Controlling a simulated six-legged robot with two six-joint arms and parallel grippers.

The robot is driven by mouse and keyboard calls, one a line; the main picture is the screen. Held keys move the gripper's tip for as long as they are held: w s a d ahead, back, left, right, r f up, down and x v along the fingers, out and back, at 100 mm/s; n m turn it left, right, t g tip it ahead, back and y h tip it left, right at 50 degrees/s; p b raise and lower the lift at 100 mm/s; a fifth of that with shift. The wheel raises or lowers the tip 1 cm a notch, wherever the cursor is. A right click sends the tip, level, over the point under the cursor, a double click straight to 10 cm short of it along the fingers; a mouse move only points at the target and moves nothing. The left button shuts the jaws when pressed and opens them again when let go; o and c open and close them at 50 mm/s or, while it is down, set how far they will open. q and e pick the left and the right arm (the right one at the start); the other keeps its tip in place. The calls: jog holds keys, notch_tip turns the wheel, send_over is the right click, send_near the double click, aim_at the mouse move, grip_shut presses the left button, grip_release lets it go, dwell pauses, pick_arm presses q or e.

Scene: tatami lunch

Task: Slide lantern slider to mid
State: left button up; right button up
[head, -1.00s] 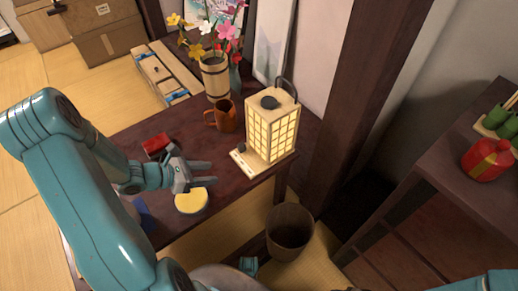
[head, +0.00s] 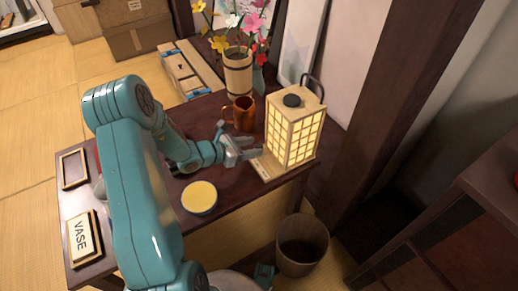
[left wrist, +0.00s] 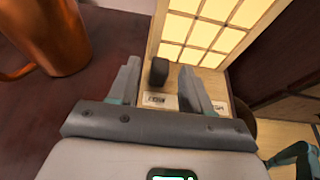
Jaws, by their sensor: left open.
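The lit lantern (head: 292,130) stands upright at the right end of the dark table, on a pale wooden base (head: 266,168). In the left wrist view its glowing panels (left wrist: 205,35) fill the top. The dark slider knob (left wrist: 159,71) stands at the base, near its left end in that view, with printed labels (left wrist: 160,100) in front. My left gripper (head: 250,151) is open at the lantern base. In the left wrist view its fingers (left wrist: 157,82) stand on either side of the knob, with no contact visible. In the head view the gripper hides the knob. My right gripper is not in view.
A copper mug (head: 240,114) stands behind my left gripper, close to it in the left wrist view. A yellow-topped round container (head: 199,197) is in front. A flower vase (head: 238,75) stands behind. A bin (head: 301,245) is below the table's right edge.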

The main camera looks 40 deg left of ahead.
aim_at(256, 146)
pick_arm(q)
jog(key=shift+x, duration=1.65)
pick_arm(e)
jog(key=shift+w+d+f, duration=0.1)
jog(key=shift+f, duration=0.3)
pick_arm(q)
grip_shut()
jog(key=shift+b, duration=0.3)
